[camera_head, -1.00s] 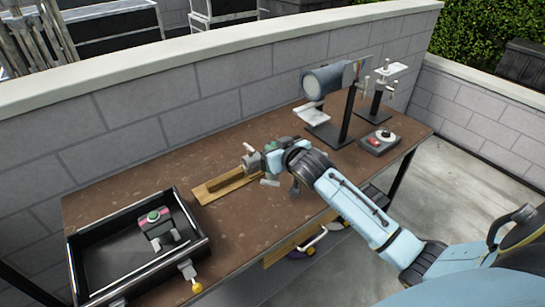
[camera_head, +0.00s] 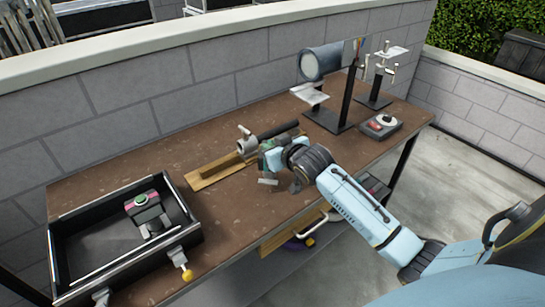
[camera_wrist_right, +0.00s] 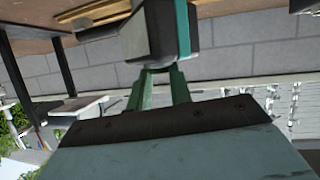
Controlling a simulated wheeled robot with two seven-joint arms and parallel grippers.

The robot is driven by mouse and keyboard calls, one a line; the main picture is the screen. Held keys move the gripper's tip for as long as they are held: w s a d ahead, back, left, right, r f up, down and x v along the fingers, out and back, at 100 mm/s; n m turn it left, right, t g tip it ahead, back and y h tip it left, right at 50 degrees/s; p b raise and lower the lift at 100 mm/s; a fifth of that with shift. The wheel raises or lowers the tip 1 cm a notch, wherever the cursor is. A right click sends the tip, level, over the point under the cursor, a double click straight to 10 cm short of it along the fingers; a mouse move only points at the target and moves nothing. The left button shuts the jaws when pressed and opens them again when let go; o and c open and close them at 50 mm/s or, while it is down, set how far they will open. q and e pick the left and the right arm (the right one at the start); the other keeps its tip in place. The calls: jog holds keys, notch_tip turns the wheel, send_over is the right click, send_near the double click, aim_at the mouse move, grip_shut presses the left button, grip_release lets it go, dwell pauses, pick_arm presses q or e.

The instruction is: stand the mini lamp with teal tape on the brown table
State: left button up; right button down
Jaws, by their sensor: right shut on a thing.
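My right gripper (camera_head: 266,162) is over the middle of the brown table (camera_head: 235,205), just right of the wooden plank. In the right wrist view its green fingers (camera_wrist_right: 163,75) are shut on the mini lamp (camera_wrist_right: 148,35), a grey and dark body with a teal tape stripe (camera_wrist_right: 183,28). I cannot tell whether the lamp touches the table. My left gripper is not in view.
A black tray (camera_head: 60,262) at left holds a pink-taped lamp (camera_head: 147,210). A wooden plank (camera_head: 205,181) and a grey cylinder with black rod (camera_head: 280,130) lie behind the gripper. A dark stand (camera_head: 347,100) and a red-buttoned box (camera_head: 380,126) are at right. Front-middle tabletop is clear.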

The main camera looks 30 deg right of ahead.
jog(key=shift+f+b, duration=0.3)
jog(key=shift+f, duration=1.45)
jog(key=c, duration=1.3)
grip_release()
jog(key=shift+f, duration=0.1)
jog(key=shift+o, duration=0.2)
jog(key=shift+s+r, duration=0.2)
jog(key=p+v, duration=0.1)
jog(key=v, duration=1)
jog(key=shift+s+r+p, duration=0.2)
jog(key=shift+s+p, duration=0.05)
jog(key=shift+p, duration=0.15)
